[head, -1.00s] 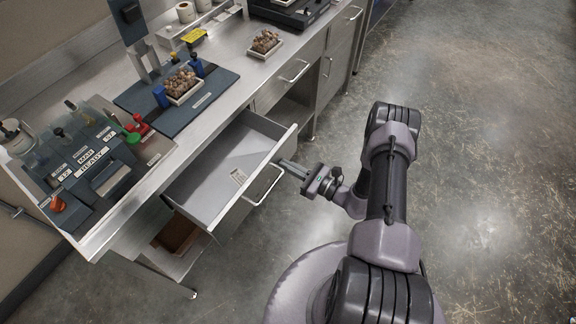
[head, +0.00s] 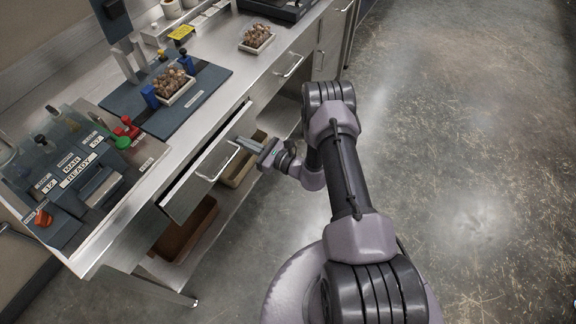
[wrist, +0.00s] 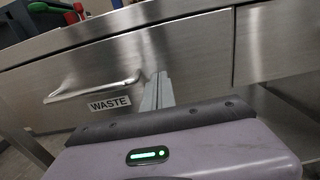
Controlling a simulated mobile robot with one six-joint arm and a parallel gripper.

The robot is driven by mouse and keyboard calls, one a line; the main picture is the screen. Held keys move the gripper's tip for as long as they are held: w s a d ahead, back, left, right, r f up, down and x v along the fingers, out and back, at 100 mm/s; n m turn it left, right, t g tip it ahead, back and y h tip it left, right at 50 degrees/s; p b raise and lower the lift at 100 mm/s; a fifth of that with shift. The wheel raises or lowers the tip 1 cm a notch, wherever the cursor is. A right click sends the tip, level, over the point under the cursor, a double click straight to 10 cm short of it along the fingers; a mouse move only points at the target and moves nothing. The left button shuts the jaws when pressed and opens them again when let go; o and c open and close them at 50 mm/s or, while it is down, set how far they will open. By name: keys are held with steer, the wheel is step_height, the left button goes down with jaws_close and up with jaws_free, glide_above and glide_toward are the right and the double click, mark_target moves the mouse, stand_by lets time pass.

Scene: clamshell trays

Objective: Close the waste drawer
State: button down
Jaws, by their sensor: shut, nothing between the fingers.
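The waste drawer (head: 196,186) is a steel front with a bar handle under the counter; only a narrow dark gap shows along its top edge in the head view. In the wrist view its front (wrist: 75,75) carries a WASTE label and the handle (wrist: 95,90). My gripper (head: 243,144) is shut and empty. Its fingertips (wrist: 156,80) are at the drawer front, just right of the handle, and look to be touching or very near it. The exact contact is hidden.
The steel counter (head: 225,98) holds a dark mat (head: 208,92) with a tray of brown lumps, and a second such tray (head: 257,38). A lower shelf holds a brown bin (head: 185,232) and a pale bin (head: 240,170). The floor at right is clear.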

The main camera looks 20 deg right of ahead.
mark_target(235, 137)
steer(key=b+x, duration=0.1)
steer(key=x, duration=0.2)
steer(key=shift+w+a, duration=0.25)
steer(key=shift+w, duration=0.05)
steer(key=shift+w+r, duration=0.1)
steer(key=shift+r, duration=0.2)
steer(key=shift+d, duration=0.1)
